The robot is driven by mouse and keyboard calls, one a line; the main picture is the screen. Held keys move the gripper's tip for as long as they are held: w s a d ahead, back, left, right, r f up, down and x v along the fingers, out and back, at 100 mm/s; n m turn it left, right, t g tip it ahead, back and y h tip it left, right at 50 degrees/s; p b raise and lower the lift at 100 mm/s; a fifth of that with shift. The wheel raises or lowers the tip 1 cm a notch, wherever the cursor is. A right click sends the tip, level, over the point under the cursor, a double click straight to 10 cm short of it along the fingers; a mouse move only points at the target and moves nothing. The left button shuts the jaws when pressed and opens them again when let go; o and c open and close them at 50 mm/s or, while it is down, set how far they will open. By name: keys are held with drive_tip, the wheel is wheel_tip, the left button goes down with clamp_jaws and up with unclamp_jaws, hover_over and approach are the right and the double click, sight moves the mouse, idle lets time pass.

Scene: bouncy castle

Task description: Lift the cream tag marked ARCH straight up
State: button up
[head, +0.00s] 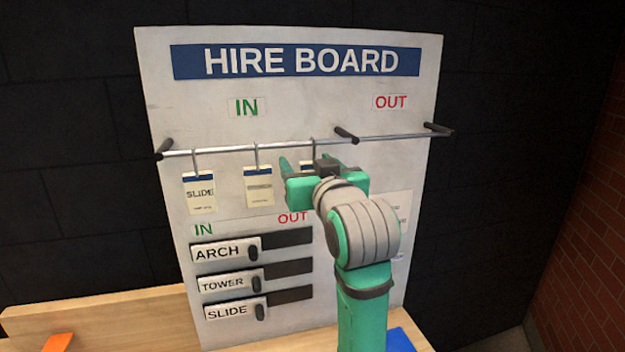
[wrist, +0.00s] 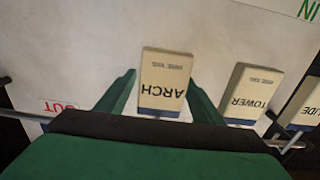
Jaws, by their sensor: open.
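The cream ARCH tag (wrist: 166,80) has a blue band and appears upside down in the wrist view. It lies between the two fingers of my open gripper (wrist: 161,82), with a gap on each side. In the head view my gripper (head: 312,168) is in front of the rail (head: 225,149) and hides most of this tag (head: 306,165). The tag hangs from a hook on the rail, under the IN side. Whether the fingers reach past the tag's face cannot be told.
The TOWER tag (wrist: 250,94) hangs beside it, close to one finger. The SLIDE tag (head: 200,192) hangs farther left. Dark pegs (head: 346,135) project from the rail. Labelled sliders (head: 226,249) sit below on the hire board (head: 290,110). The OUT side of the rail looks empty.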

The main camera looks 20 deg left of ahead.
drive_tip(key=shift+w+a, duration=0.15)
drive_tip(key=shift+w, duration=0.1)
drive_tip(key=c, duration=1.1)
